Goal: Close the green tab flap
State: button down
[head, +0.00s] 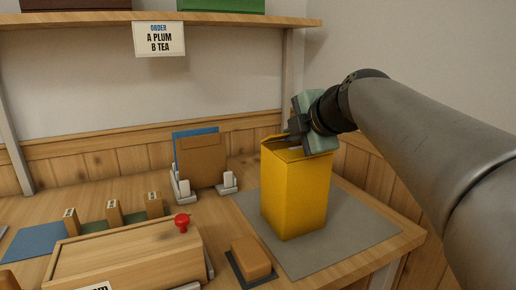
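A tall yellow box (293,197) stands upright on a grey mat (352,232) at the right of the bench. Its top is at least partly open, with a yellow flap edge (279,151) showing at the upper left. I cannot make out a green tab; the far side of the box top is hidden behind my gripper. My gripper (297,136) is at the back right of the box top, close to its rim. I cannot tell whether it touches a flap or whether its fingers are apart.
A brown and blue card stand (203,160) is left of the box. A wooden case (125,258) with a red knob (182,221) and a small wooden block (251,257) are in front. A shelf with an order sign (159,39) is above. The mat's right part is clear.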

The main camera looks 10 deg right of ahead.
dwell(0.4)
jog(key=c, duration=1.8)
grip_release()
